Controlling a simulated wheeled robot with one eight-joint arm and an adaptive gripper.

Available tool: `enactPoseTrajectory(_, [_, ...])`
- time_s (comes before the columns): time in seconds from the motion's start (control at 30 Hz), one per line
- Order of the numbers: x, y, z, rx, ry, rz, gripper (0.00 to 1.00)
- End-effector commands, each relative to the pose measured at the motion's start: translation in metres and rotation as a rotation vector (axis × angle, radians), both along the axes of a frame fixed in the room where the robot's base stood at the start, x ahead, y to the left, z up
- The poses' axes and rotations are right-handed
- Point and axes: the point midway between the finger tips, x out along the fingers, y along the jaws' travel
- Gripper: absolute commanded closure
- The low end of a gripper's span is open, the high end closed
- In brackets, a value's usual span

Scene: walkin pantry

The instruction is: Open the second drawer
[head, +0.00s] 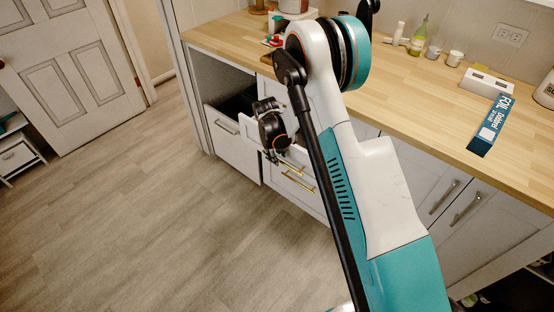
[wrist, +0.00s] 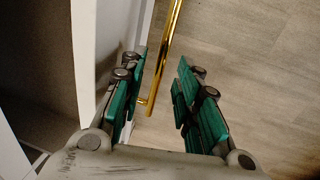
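The drawer unit has white fronts and brass bar handles under the wooden counter. In the head view, an upper drawer front (head: 247,126) seems to stand out from the unit, partly behind my gripper (head: 272,155). One brass handle (head: 291,165) is just right of the gripper, and a lower brass handle (head: 300,183) is below it. My arm hides much of the unit. In the wrist view, my gripper (wrist: 163,85) is open, its green-padded fingers apart. A brass handle (wrist: 170,35) runs between them beside a white front (wrist: 95,45). Contact is not clear.
A white bin-like drawer (head: 235,145) stands open left of the unit. Cabinet doors with grey handles (head: 445,197) are at right. The counter (head: 405,85) holds a foil box (head: 491,125), bottles and cups. The wooden floor (head: 150,215) at left is clear.

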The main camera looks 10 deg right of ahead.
Motion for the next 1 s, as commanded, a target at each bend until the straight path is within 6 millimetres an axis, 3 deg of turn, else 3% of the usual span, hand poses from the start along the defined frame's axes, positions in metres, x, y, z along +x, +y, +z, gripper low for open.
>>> enactPoseTrajectory(0.13, [0.001, -0.002, -0.010, 0.000, 0.000, 0.000, 0.70])
enactPoseTrajectory(0.43, [0.001, -0.002, -0.012, 0.000, 0.000, 0.000, 0.70])
enactPoseTrajectory(0.47, [0.001, -0.002, -0.011, 0.000, 0.000, 0.000, 0.72])
enactPoseTrajectory(0.6, [0.001, -0.002, -0.011, 0.000, 0.000, 0.000, 1.00])
enactPoseTrajectory(0.87, [0.001, 0.000, -0.011, 0.000, 0.000, 0.000, 1.00])
enactPoseTrajectory(1.0, [-0.001, 0.013, -0.012, 0.001, 0.000, 0.002, 1.00])
